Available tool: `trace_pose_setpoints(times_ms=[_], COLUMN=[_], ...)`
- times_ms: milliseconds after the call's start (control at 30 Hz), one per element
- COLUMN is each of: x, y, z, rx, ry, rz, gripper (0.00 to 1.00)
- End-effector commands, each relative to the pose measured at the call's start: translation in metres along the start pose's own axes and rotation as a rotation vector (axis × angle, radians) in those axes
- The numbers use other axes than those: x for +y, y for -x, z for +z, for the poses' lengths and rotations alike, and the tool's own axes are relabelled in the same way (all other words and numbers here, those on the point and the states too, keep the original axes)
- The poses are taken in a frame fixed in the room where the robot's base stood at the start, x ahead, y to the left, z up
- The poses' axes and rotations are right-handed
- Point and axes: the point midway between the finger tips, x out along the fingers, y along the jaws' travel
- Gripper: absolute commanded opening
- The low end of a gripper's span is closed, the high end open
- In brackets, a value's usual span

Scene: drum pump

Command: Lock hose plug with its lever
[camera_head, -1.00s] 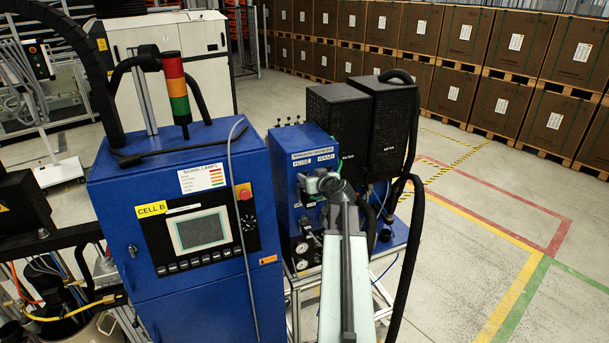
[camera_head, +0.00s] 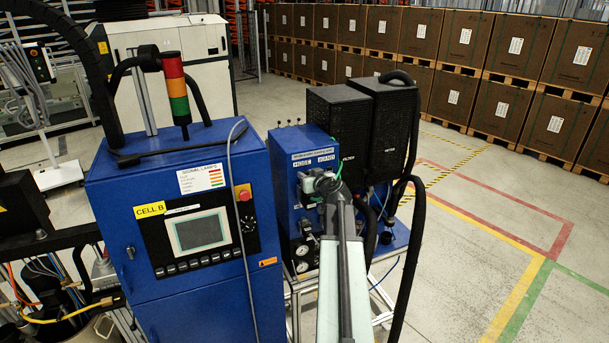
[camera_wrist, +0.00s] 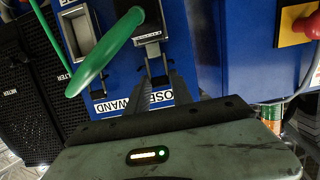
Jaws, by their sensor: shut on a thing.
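The hose plug (camera_wrist: 148,24) is a dark block with a small label, set against the blue panel at the HOSE position in the wrist view. The lever at this plug cannot be told apart from the dark parts around the fingertips. In the head view my gripper (camera_head: 325,184) is at the front of the blue pump cabinet (camera_head: 315,168), and my arm hides much of the plug.
A light grey socket frame (camera_wrist: 79,31) sits beside the plug at the WAND label (camera_wrist: 113,105). The blue CELL B cabinet (camera_head: 210,285) stands close on the left. Black filter and meter boxes (camera_head: 395,135) and a black hose (camera_head: 413,245) stand right. Floor farther right is clear.

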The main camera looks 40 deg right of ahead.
Motion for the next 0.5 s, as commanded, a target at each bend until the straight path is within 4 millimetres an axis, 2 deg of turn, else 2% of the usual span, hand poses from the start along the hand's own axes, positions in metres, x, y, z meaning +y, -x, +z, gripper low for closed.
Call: trace_pose_setpoints(times_ms=[500], x=[-0.0011], y=[0.0030], z=[0.0081], rx=[0.115], ry=[0.000], rz=[-0.002], gripper=[0.11])
